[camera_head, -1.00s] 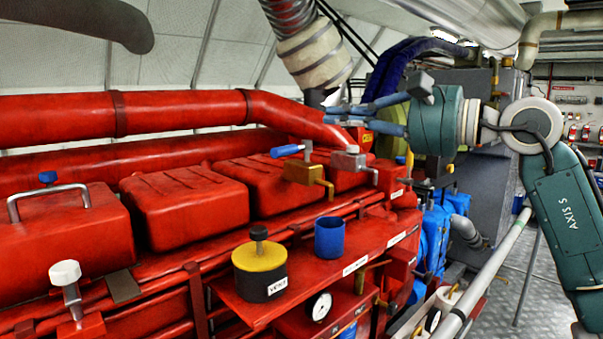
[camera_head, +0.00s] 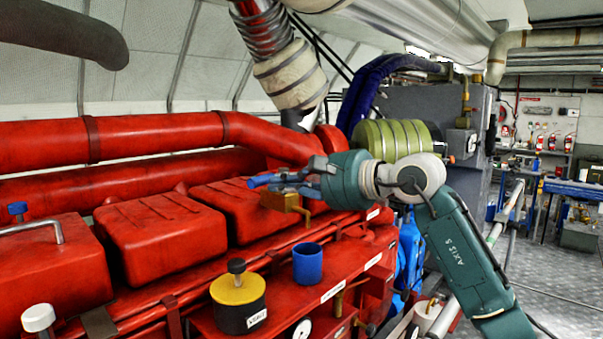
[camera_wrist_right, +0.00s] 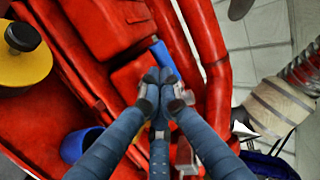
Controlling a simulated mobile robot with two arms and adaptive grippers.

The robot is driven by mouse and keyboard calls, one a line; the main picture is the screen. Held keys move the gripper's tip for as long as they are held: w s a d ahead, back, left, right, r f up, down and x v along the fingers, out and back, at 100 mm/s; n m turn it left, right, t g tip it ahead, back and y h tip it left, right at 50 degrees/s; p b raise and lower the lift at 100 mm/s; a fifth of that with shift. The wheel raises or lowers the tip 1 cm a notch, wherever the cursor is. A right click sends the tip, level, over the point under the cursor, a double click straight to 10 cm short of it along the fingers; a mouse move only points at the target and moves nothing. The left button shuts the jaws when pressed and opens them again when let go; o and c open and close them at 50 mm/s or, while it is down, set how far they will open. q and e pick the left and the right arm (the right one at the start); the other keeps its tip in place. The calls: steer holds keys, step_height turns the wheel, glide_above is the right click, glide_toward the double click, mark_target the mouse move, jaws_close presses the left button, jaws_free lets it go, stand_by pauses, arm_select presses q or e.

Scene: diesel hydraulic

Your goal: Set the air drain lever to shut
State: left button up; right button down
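The lever, with a blue handle (camera_head: 262,181) on a brass valve body (camera_head: 284,202), sits on the red engine. The handle points left in the head view. In the right wrist view the blue handle (camera_wrist_right: 162,52) shows just beyond my fingertips. My right gripper (camera_head: 284,181) is at the lever, its fingertips (camera_wrist_right: 160,82) drawn together in the wrist view. Whether they touch the handle, I cannot tell; the fingers hide part of the lever. A grey metal block (camera_wrist_right: 185,155) shows beside the fingers. My left gripper is not in view.
A yellow-topped black vent cap (camera_head: 238,292) and a blue cup (camera_head: 308,262) stand on the red shelf in front of the lever. Red covers (camera_head: 160,235) and thick red pipes (camera_head: 150,135) lie left and behind. Open floor (camera_head: 560,275) is at right.

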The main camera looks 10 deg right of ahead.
steer(key=shift+w+a+f, duration=0.15)
steer(key=shift+w+a, duration=0.25)
steer(key=shift+w, duration=0.05)
steer(key=shift+w+a+b, duration=0.35)
steer(key=shift+a+b, duration=0.05)
steer(key=shift+a, duration=0.15)
steer(key=shift+s+d, duration=0.1)
